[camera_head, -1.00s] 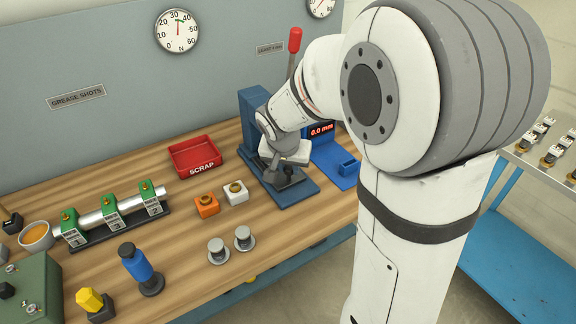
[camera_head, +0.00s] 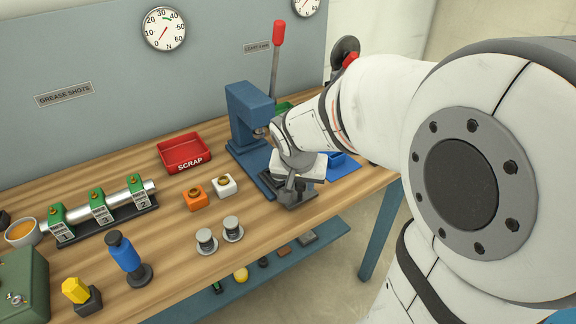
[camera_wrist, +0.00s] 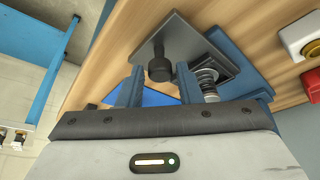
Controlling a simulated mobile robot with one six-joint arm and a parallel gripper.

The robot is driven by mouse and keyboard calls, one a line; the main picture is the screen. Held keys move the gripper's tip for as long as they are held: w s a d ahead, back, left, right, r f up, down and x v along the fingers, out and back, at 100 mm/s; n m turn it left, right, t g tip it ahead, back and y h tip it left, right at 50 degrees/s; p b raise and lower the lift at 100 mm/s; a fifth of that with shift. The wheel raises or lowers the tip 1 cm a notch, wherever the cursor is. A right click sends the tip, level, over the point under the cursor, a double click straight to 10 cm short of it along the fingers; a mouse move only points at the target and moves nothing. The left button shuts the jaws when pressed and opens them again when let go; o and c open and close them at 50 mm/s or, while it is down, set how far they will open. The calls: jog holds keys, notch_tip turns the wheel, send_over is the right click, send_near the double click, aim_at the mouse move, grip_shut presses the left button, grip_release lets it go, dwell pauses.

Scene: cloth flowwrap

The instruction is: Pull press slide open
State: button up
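The blue press (camera_head: 247,125) stands at the back of the bench with a red-knobbed lever (camera_head: 277,40). Its slide, a dark grey plate (camera_wrist: 200,48), sticks out from the blue base in the wrist view. A dark round knob (camera_wrist: 160,68) stands on the plate. My gripper (camera_wrist: 160,72) has its two blue fingers apart, one on either side of the knob, with a gap showing on both sides. In the head view my gripper (camera_head: 293,188) is at the front of the press and hides most of the slide and the knob.
A red scrap tray (camera_head: 184,155), an orange block (camera_head: 195,199) and a white block (camera_head: 224,187) are left of the press. Two grey capped pieces (camera_head: 206,241) stand near the bench's front edge. A blue gauge base (camera_head: 343,165) is close behind my gripper.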

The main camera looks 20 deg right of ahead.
jog(key=shift+o, duration=1.1)
jog(key=v, duration=0.8)
jog(key=shift+p, duration=0.45)
jog(key=shift+f, duration=0.1)
